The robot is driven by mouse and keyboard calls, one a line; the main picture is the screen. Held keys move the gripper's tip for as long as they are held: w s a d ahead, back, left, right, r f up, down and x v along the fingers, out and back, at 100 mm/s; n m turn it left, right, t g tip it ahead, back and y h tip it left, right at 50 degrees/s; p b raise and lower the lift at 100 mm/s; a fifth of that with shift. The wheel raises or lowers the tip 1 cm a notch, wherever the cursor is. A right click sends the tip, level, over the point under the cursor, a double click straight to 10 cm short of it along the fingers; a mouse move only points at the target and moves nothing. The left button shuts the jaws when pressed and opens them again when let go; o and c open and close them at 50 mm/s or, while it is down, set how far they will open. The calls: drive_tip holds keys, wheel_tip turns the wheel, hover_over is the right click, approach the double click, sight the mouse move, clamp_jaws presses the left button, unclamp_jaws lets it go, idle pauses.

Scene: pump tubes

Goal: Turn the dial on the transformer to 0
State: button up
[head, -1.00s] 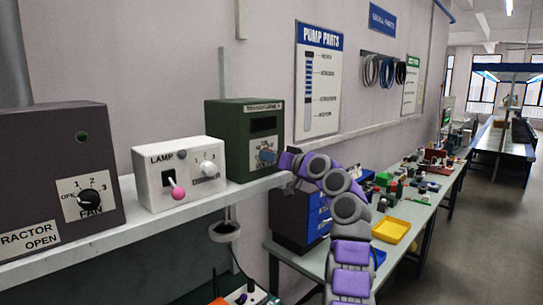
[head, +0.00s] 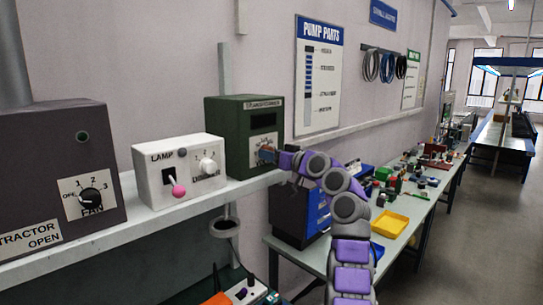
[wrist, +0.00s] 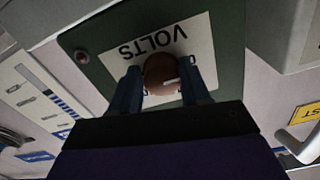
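The transformer (head: 232,115) is a dark green box at the right end of the shelf, with a display window and a dial on a white plate. In the wrist view the dial (wrist: 162,72) is a round reddish-brown knob on a white plate marked VOLTS, seen upside down. A short white pointer line on the knob points right in that view. My gripper (wrist: 161,80) has one finger on each side of the knob, very near it; I see no clear grip. In the head view my gripper (head: 275,155) is at the dial and partly covers it. The plate's numbers are mostly hidden.
A white lamp box (head: 155,192) with a pink-tipped lever stands left of the transformer. A dark grey fan box (head: 60,150) is further left. All stand on a shelf (head: 140,222). A bench with a yellow tray (head: 390,224) is below right.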

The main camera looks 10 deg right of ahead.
drive_tip(key=o, duration=0.4)
drive_tip(key=shift+w+f, duration=0.1)
drive_tip(key=shift+w, duration=0.05)
drive_tip(key=b+v, duration=0.6)
drive_tip(key=v, duration=1.1)
drive_tip(key=shift+s+d+b, duration=0.2)
drive_tip(key=shift+d+b, duration=0.05)
drive_tip(key=shift+b, duration=0.1)
